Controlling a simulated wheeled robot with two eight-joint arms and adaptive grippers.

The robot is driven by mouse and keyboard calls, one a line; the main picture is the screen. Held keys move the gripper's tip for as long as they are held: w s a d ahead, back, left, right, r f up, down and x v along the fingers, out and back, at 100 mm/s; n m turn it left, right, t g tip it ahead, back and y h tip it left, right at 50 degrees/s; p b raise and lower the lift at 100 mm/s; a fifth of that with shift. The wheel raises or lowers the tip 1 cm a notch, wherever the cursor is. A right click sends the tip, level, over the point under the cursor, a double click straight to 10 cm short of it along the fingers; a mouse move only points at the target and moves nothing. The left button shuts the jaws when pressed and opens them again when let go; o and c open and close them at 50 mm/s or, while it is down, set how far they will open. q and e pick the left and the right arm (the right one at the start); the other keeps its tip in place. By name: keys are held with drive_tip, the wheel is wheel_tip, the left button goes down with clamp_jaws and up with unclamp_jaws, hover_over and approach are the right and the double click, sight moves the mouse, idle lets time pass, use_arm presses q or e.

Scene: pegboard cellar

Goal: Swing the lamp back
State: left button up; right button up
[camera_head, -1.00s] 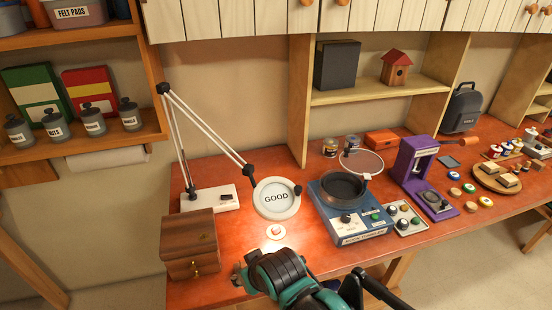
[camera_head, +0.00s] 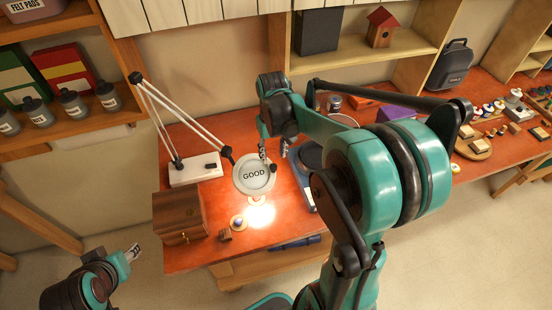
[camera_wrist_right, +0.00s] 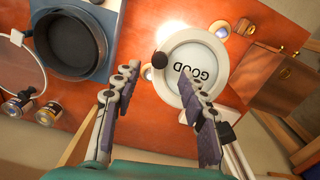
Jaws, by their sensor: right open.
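The lamp has a white base, a jointed white arm and a round white head (camera_head: 254,176) marked GOOD. The head hangs over the front of the bench and casts a bright spot below it. My right gripper (camera_head: 271,152) is just behind and right of the head. In the right wrist view the open right gripper (camera_wrist_right: 157,80) has one finger overlapping the edge of the lamp head (camera_wrist_right: 222,45); I cannot tell whether they touch.
A wooden drawer box (camera_head: 178,213) stands left of the lamp head. A blue device with a dark bowl (camera_wrist_right: 70,42) is on the other side of my right gripper. Shelves (camera_head: 350,62) rise behind. My right arm hides part of the bench.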

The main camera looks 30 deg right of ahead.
sight(273, 166)
wheel_tip(273, 166, down, 5)
drive_tip(key=shift+w+d+f, duration=0.1)
drive_tip(key=shift+f, duration=0.2)
clamp_jaws()
